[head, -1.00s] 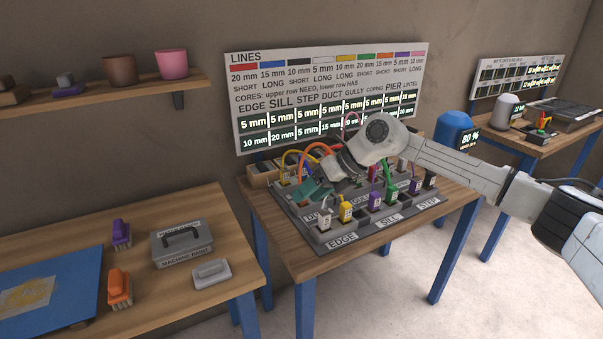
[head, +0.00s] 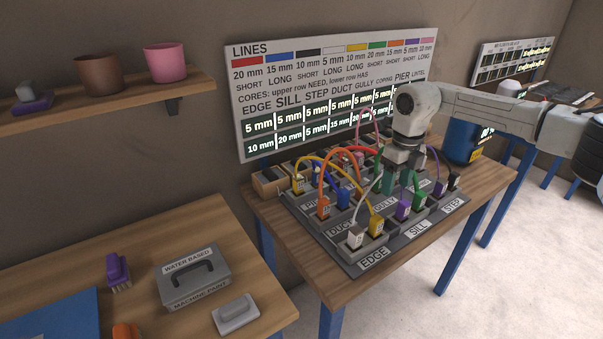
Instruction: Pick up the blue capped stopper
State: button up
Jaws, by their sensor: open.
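The grey board (head: 350,262) on the middle table holds several coloured plugs joined by looping cables. A blue plug (head: 343,197) stands among them, left of my gripper, near a blue cable arc; I cannot tell if it is the blue capped stopper. My gripper (head: 397,184) points down over the right-middle part of the board, among green and purple plugs. Cables and plugs partly hide the fingertips, and the hand hides part of the back of the board.
Arched cables, such as the orange one (head: 323,170) and yellow one (head: 368,190), stand close to my gripper. The LINES sign (head: 335,60) rises behind. A paint box (head: 193,280) and brushes lie on the left table.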

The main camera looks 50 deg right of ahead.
aim_at(315, 171)
jog(key=i, duration=0.85)
